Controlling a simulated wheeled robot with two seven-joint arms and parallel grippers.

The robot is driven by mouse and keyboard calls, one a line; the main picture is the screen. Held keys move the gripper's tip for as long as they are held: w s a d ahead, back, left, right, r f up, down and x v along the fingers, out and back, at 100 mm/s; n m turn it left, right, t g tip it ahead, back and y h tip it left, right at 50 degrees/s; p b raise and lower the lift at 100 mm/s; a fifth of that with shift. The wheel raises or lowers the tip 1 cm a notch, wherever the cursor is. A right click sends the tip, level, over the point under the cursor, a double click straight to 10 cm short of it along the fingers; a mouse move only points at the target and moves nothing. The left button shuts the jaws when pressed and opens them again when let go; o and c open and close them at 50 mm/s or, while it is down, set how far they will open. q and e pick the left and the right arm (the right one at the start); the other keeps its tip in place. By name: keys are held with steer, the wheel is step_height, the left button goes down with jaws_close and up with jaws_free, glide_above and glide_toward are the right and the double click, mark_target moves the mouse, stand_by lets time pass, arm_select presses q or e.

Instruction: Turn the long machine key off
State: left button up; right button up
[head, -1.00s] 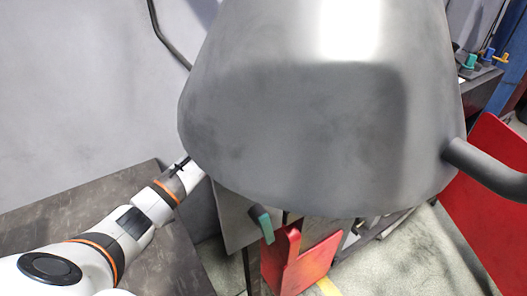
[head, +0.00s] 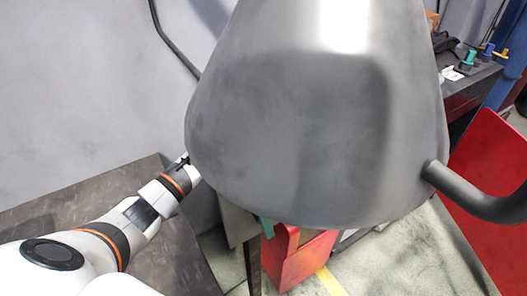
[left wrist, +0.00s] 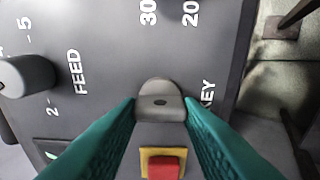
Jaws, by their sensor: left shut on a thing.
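In the left wrist view my left gripper (left wrist: 160,106) has its two teal fingers on either side of a grey, rounded key (left wrist: 160,92) on a dark panel (left wrist: 115,45). The gripper is shut on it. The word KEY is printed just right of it, partly covered by the right finger. In the head view my left arm comes in from the left and passes behind a big grey hood, which hides the key and most of the gripper. A small teal piece, perhaps a fingertip, shows under the hood's lower edge. My right gripper is in neither view.
The grey hood (head: 290,130) fills the middle of the head view, with a dark bar (head: 475,192) at its right. The panel also holds a FEED knob (left wrist: 27,75) and a red button (left wrist: 163,166) on yellow. A dark tabletop (head: 60,215) lies under my left arm.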

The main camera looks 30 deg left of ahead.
arm_select(q)
steer(key=o, duration=1)
steer(key=shift+b+v, duration=2.05)
steer(key=shift+v, duration=4)
steer(key=shift+a, duration=0.1)
